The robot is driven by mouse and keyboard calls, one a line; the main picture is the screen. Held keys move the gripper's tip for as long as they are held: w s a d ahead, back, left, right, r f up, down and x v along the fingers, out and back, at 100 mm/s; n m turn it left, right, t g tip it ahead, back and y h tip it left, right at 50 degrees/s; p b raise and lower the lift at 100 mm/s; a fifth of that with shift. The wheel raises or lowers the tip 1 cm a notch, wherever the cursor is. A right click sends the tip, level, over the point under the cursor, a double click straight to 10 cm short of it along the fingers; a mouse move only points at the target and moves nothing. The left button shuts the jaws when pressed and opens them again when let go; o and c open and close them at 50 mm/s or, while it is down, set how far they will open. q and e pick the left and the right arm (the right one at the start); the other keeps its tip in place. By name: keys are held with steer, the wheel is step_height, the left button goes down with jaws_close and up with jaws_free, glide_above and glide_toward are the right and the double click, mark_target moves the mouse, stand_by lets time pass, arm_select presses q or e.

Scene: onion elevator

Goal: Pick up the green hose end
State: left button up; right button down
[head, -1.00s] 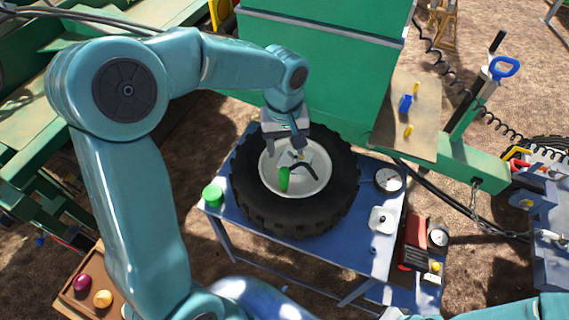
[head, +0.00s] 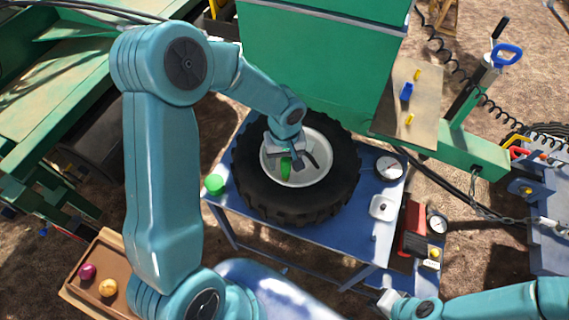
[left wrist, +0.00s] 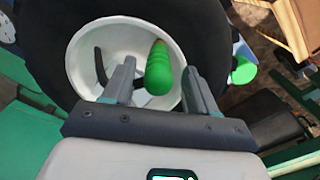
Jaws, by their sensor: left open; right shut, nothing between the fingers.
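A green, ribbed, rounded piece (head: 286,168), which I take for the green hose end, lies in the white hub (head: 303,178) of a big black tyre (head: 345,175). In the left wrist view the green piece (left wrist: 158,70) shows between the spread fingers of my left gripper (left wrist: 160,78). My left gripper (head: 284,158) is open, low over the hub, with a visible gap beside each finger. A dark bent piece (left wrist: 100,66) lies in the hub to the left of the green one. My right gripper (head: 388,301) is shut and empty at the bottom, right of centre.
The tyre lies on a blue table (head: 340,240). A green cylinder (head: 214,184) stands at its left corner. A gauge (head: 389,168) and a white box (head: 382,207) are on its right side. A tall green housing (head: 315,60) stands close behind the tyre.

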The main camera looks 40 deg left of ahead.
mark_target(285, 166)
arm_select(q)
step_height(285, 166, down, 3)
steer(key=shift+w+d+r, duration=0.15)
steer(key=shift+f, duration=0.2)
jaws_close()
step_height(285, 166, up, 20)
stand_by(0.4)
